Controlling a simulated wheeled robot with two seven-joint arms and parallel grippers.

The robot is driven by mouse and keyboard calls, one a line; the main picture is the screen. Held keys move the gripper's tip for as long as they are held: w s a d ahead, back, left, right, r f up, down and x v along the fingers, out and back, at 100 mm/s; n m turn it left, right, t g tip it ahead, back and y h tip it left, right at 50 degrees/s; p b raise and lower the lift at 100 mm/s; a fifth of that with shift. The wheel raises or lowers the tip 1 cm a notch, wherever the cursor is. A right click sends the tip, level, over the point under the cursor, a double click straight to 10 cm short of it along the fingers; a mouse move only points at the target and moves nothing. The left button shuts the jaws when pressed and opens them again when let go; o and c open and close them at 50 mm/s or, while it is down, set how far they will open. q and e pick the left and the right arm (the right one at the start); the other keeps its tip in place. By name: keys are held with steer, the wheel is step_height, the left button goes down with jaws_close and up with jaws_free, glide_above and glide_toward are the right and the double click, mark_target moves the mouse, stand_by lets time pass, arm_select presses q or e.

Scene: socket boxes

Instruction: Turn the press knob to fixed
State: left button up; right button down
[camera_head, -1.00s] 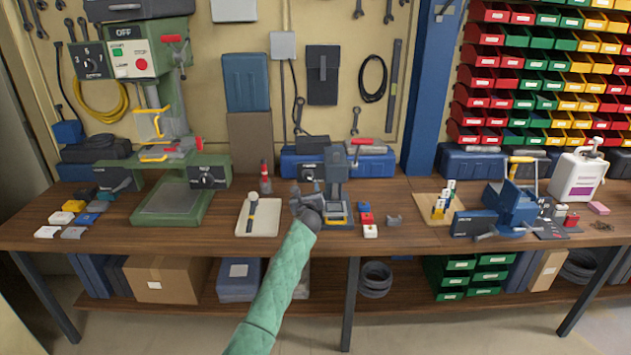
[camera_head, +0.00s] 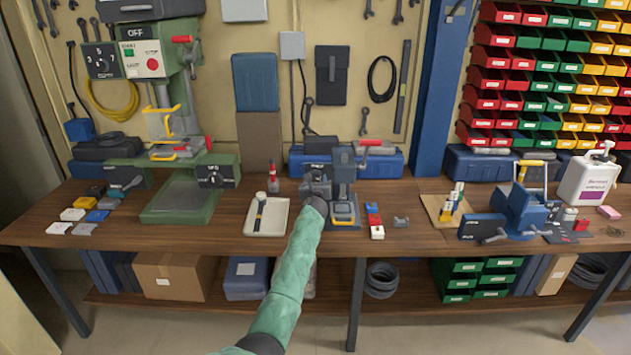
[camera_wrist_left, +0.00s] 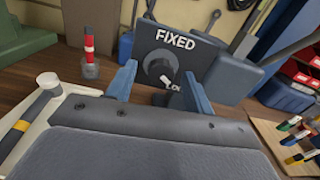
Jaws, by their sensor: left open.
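The small arbor press (camera_head: 343,172) stands on the bench just right of centre. In the left wrist view its dark plate reads FIXED at the top, with a partly hidden label starting "LO" at lower right. The round dark press knob (camera_wrist_left: 158,68) sits on this plate, and its white pointer slants toward lower right, toward the "LO" label. My left gripper (camera_head: 317,186) is at the left front of the press and hides the knob in the head view. In the left wrist view its blue fingers (camera_wrist_left: 162,84) are open, one on each side of the knob; contact is not clear.
A white tray (camera_head: 249,230) with a hammer (camera_head: 260,212) lies left of the press, with a red-topped tool (camera_head: 273,178) behind it. Red, blue and white blocks (camera_head: 374,220) sit close on the right. A blue vise (camera_head: 515,207) is farther right.

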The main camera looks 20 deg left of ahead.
arm_select(q)
steer(key=shift+w, duration=0.15)
steer(key=c, duration=1)
